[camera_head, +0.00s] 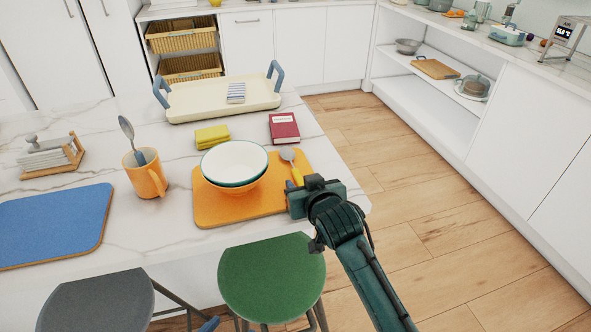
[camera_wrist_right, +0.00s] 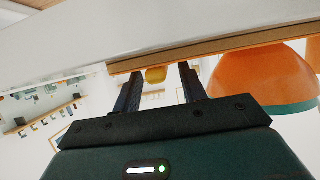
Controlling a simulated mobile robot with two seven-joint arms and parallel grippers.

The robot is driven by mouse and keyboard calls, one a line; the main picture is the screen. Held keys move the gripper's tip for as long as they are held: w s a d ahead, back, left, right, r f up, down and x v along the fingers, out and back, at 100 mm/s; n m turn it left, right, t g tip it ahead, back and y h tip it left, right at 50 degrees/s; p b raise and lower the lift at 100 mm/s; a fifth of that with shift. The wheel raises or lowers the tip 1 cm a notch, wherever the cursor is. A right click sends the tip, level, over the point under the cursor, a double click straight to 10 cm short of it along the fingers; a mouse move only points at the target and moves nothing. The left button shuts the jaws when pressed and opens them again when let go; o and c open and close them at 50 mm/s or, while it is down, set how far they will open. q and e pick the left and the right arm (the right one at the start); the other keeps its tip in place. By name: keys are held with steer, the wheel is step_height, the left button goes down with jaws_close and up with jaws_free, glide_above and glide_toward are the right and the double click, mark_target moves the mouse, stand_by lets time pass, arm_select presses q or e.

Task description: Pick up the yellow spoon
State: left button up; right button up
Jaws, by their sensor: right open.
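The yellow spoon (camera_head: 297,174) lies on the orange placemat (camera_head: 237,217), right of the stacked bowls, with its grey head toward the back. The white and green bowl (camera_head: 234,162) sits in an orange bowl (camera_head: 245,187). My right gripper (camera_head: 293,199) is open at the mat's right edge, near the spoon's handle end. In the right wrist view, a yellow piece that looks like the spoon's end (camera_wrist_right: 156,75) shows between the open fingers (camera_wrist_right: 160,86), apart from both. The orange bowl (camera_wrist_right: 258,78) is beside them. My left gripper is not in view.
An orange mug (camera_head: 145,181) with a spoon stands left of the placemat. A yellow cloth (camera_head: 212,136), red book (camera_head: 284,127) and cream tray (camera_head: 205,107) lie behind. A green stool (camera_head: 272,278) stands at the counter's front. The floor on the right is clear.

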steer(key=shift+w+a, duration=0.1)
steer(key=shift+w, duration=0.05)
steer(key=shift+s+r, duration=0.1)
steer(key=shift+s, duration=0.15)
steer(key=shift+c, duration=0.3)
jaws_close()
